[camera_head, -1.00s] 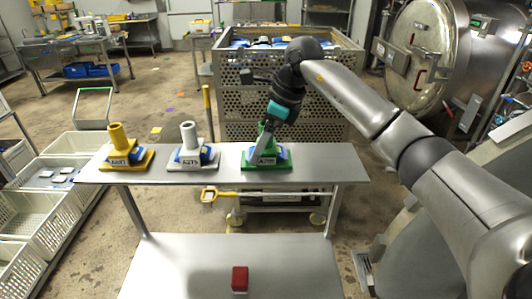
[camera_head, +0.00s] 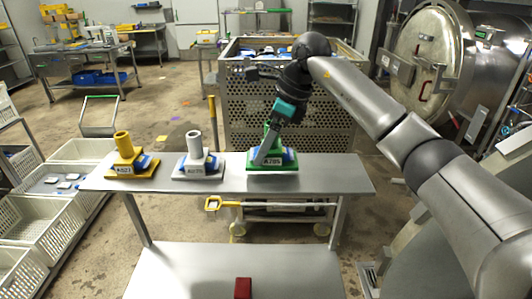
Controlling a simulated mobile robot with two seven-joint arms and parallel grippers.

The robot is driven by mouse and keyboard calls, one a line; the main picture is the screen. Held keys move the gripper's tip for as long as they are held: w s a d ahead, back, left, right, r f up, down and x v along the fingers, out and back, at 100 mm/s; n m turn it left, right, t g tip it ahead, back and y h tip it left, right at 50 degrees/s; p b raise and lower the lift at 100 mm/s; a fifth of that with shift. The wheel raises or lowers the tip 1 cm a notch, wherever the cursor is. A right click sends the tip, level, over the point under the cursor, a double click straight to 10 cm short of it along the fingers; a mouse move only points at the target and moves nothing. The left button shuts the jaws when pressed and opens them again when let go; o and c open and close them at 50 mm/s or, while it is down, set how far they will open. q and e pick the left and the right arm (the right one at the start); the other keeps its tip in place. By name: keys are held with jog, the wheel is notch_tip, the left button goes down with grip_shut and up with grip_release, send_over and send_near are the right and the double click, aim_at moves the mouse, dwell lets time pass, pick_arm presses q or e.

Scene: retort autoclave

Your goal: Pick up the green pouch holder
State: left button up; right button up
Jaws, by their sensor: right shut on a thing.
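The green pouch holder (camera_head: 285,165) is at the right part of the steel table's upper shelf (camera_head: 335,175). It has a green base, an upright green post, a blue pouch and a label. My right gripper (camera_head: 268,150) reaches down from above and is shut on the green holder at its post. The fingers partly hide the post. The holder looks upright; I cannot tell whether its base still touches the shelf. My left gripper is not in view.
A white holder (camera_head: 195,140) and a yellow holder (camera_head: 122,145) stand to the left on the same shelf. A red block (camera_head: 243,288) lies on the lower shelf. A perforated steel crate (camera_head: 235,105) stands behind, with a round autoclave door (camera_head: 418,60) at right. White baskets (camera_head: 55,228) are at left.

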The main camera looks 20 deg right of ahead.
notch_tip(320, 180, up, 18)
jog(key=shift+f, duration=0.2)
dwell(0.4)
notch_tip(320, 180, up, 4)
jog(key=p, duration=0.5)
jog(key=shift+f, duration=0.25)
jog(key=shift+s+f, duration=0.1)
